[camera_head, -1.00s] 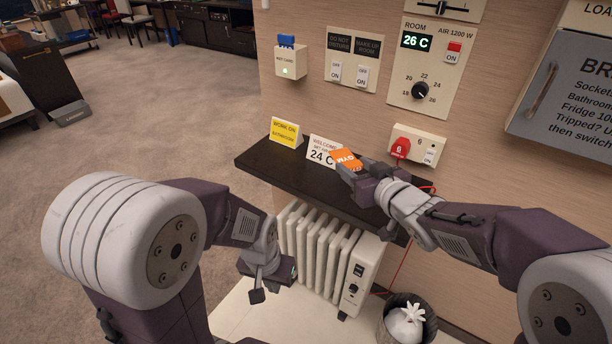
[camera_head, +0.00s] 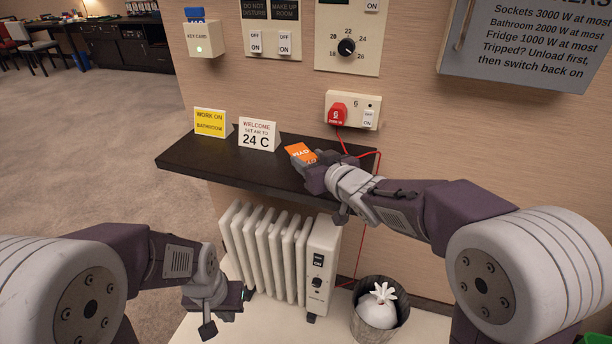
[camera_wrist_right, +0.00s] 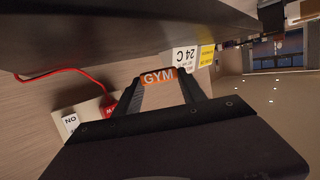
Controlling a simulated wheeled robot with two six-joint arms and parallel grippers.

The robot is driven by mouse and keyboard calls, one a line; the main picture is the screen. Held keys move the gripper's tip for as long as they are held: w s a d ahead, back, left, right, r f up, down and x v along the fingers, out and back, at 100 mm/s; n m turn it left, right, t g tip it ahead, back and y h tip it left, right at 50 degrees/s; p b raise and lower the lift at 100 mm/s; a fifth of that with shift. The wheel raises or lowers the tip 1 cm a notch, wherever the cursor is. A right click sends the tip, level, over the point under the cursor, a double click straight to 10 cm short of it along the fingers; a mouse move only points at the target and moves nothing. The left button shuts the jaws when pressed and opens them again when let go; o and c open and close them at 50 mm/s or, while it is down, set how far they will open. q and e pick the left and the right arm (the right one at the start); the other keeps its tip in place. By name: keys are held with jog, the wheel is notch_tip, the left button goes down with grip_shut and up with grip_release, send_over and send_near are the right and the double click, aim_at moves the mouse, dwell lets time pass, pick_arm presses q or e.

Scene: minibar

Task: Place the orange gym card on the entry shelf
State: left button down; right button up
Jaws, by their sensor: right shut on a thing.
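The orange gym card (camera_head: 300,153) is between the fingertips of my right gripper (camera_head: 308,166), which is shut on it. In the right wrist view the card (camera_wrist_right: 158,76) shows the word GYM between the two fingers (camera_wrist_right: 160,88). In the head view the card appears over the dark entry shelf (camera_head: 230,169), right of the welcome sign. I cannot tell whether it touches the shelf. My left gripper (camera_head: 218,308) hangs low in front of the heater; its finger gap is unclear.
A yellow sign (camera_head: 210,122) and a white welcome sign (camera_head: 257,135) stand on the shelf. A red plug (camera_head: 338,113) with a red cord is behind my right gripper. A white heater (camera_head: 275,255) and a bin (camera_head: 370,325) are below. The shelf's left front is clear.

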jog(key=shift+f+b, duration=1.25)
jog(key=shift+f, duration=0.75)
jog(key=o, duration=1.3)
jog(key=shift+r, duration=0.2)
jog(key=shift+s+d+r+p, duration=0.1)
jog(key=shift+s+r+p, duration=0.05)
jog(key=shift+p, duration=0.2)
jog(key=p+v, duration=0.3)
jog(key=v, duration=0.8)
jog(key=shift+s+d, duration=0.15)
jog(key=shift+s, duration=0.15)
